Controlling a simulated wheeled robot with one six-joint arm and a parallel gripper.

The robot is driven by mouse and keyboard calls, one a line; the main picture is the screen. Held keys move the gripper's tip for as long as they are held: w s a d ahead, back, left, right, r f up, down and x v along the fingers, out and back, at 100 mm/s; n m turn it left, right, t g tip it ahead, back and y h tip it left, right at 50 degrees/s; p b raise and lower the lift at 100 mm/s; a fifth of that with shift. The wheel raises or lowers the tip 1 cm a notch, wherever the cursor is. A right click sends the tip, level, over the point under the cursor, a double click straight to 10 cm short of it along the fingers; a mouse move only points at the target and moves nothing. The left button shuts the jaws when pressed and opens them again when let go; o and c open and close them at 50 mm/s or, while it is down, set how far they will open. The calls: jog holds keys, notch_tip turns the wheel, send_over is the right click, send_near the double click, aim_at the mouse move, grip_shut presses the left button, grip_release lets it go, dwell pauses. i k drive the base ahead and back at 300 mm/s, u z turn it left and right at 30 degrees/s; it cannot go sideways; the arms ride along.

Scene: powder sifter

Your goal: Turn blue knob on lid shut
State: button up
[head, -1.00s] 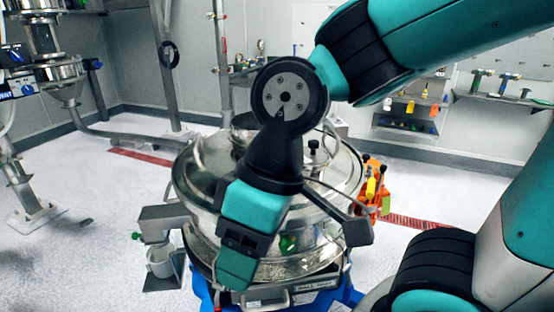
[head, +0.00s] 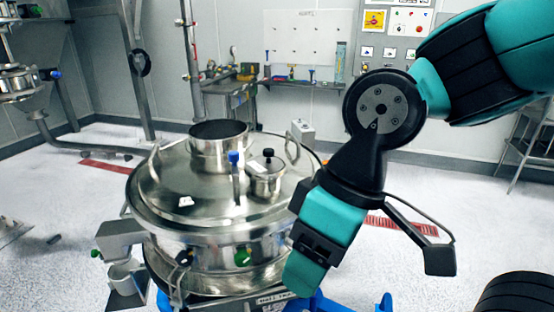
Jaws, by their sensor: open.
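The blue knob (head: 234,157) stands upright on top of a metal stem near the middle of the shiny domed steel lid (head: 165,178). The lid sits on the round steel sifter (head: 215,255). My gripper (head: 304,272), teal and black, points down in front of the sifter's right side, to the right of and lower in the picture than the knob. It is open and is apart from the knob. Its jaws are seen from behind, so the gap between them is hidden. The gripper covers part of the sifter's right edge.
An open steel collar (head: 218,150) rises from the lid behind the knob. A small capped port with a black knob (head: 268,153) stands just right of the blue knob. Shelves and a control panel (head: 395,30) line the back wall.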

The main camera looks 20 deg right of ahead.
aim_at(233, 156)
jog(key=z, duration=0.7)
jog(key=k, duration=0.55)
jog(key=u, duration=0.6)
jog(key=i, duration=1)
jog(key=z, duration=0.65)
jog(key=k, duration=0.95)
jog(key=u, duration=0.5)
jog(key=i, duration=1)
